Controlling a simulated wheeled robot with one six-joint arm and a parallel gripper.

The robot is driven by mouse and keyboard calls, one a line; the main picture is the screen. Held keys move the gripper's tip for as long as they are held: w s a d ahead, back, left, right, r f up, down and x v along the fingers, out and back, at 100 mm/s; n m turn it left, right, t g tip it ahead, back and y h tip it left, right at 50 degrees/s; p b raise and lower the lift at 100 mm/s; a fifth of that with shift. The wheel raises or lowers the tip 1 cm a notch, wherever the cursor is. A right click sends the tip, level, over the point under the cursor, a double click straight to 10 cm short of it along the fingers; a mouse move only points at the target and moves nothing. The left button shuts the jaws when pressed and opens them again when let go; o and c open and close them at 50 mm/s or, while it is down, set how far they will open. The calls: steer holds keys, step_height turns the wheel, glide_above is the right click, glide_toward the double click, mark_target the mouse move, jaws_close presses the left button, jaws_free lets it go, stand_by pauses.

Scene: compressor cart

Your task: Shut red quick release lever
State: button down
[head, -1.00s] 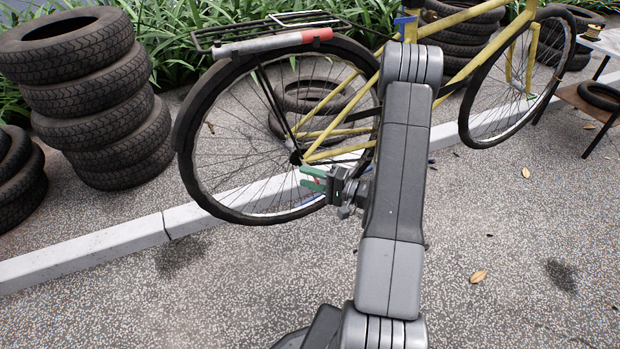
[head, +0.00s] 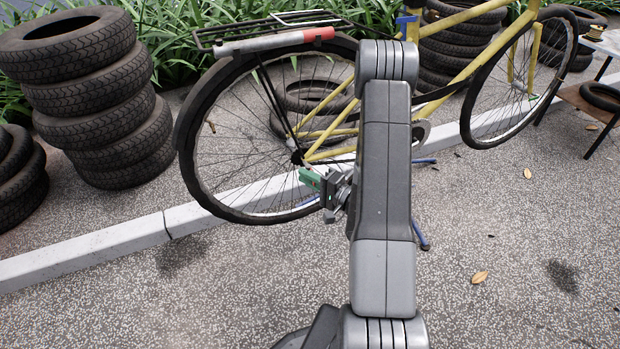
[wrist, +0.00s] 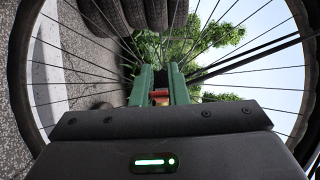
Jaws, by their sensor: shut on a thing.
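My gripper (head: 310,177) has green fingers and is at the hub of the yellow bicycle's rear wheel (head: 212,200). The wrist view shows the green fingers (wrist: 160,84) close together, with a small red piece, the quick release lever (wrist: 160,97), between them. An orange-brown bit shows just beyond it. The gripper is shut on the lever. In the head view the lever is hidden by the fingers, so its angle cannot be told there.
The yellow frame (head: 330,131) and wheel spokes are close around the gripper. Stacked tires (head: 95,90) stand at the left. The pavement in front is mostly clear.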

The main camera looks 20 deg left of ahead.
steer(key=shift+w+a+m+t+h+b, duration=0.15)
steer(key=shift+a+m+t+h+b, duration=0.65)
steer(key=shift+m+t+h+b, duration=1.4)
steer(key=shift+w+a+m+t+h+b, duration=0.2)
steer(key=shift+a+m+t+h+b, duration=0.55)
steer(key=shift+m+t+h+b, duration=1.5)
steer(key=shift+w+a+m+t+h+b, duration=0.15)
steer(key=shift+a+m+t+h+b, duration=0.85)
steer(key=shift+m+t+h, duration=2.25)
steer(key=shift+d+g+h, duration=0.2)
steer(key=shift+g+h, duration=0.2)
steer(key=shift+h, duration=0.1)
steer(key=c, duration=1.4)
jaws_free()
steer(key=shift+w, duration=0.1)
steer(key=shift+c, duration=0.2)
steer(key=s+p, duration=0.1)
steer(key=s, duration=1.2)
steer(key=shift+s+d+p, duration=0.35)
steer(key=shift+s+d, duration=0.05)
steer(key=shift+d, duration=0.05)
